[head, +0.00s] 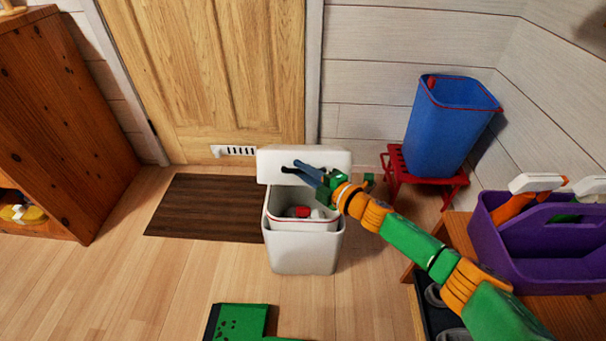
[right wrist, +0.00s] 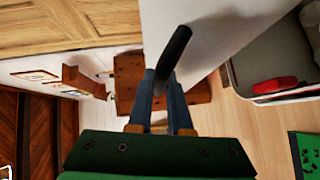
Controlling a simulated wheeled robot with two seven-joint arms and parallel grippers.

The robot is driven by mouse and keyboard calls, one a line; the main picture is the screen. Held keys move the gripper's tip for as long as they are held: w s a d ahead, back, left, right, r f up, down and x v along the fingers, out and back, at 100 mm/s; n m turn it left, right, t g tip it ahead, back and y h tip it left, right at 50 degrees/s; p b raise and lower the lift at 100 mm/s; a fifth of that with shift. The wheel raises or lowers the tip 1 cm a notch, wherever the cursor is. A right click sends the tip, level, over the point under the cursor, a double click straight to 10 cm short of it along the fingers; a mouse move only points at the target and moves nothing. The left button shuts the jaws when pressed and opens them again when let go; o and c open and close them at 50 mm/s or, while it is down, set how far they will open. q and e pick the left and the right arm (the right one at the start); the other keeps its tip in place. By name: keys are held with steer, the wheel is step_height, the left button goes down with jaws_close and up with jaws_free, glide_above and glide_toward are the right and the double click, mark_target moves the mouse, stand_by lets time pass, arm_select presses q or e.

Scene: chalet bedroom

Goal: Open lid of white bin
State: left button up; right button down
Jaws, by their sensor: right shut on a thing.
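The white bin (head: 303,252) stands on the wooden floor in front of the door. Its lid (head: 272,158) is raised, tilted up at the back, and the inside is in view with a red item (head: 298,212) and something white in it. My right gripper (head: 304,169) reaches the lid's front from the right. In the right wrist view its fingers (right wrist: 163,78) are shut on the dark lid handle (right wrist: 177,47), with the white lid (right wrist: 210,30) beside it. The red item also shows in the right wrist view (right wrist: 275,86). My left gripper is not in view.
A dark brown mat (head: 200,205) lies left of the bin. A wooden cabinet (head: 70,130) stands at the far left. A blue bin (head: 445,130) sits on a red stool (head: 425,180) at the right. A purple caddy (head: 545,245) with spray bottles is at the near right.

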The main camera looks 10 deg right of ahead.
stand_by(0.3)
steer(key=c, duration=0.8)
jaws_free()
steer(key=shift+c, duration=0.2)
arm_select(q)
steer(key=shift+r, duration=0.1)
arm_select(e)
steer(key=shift+d, duration=0.1)
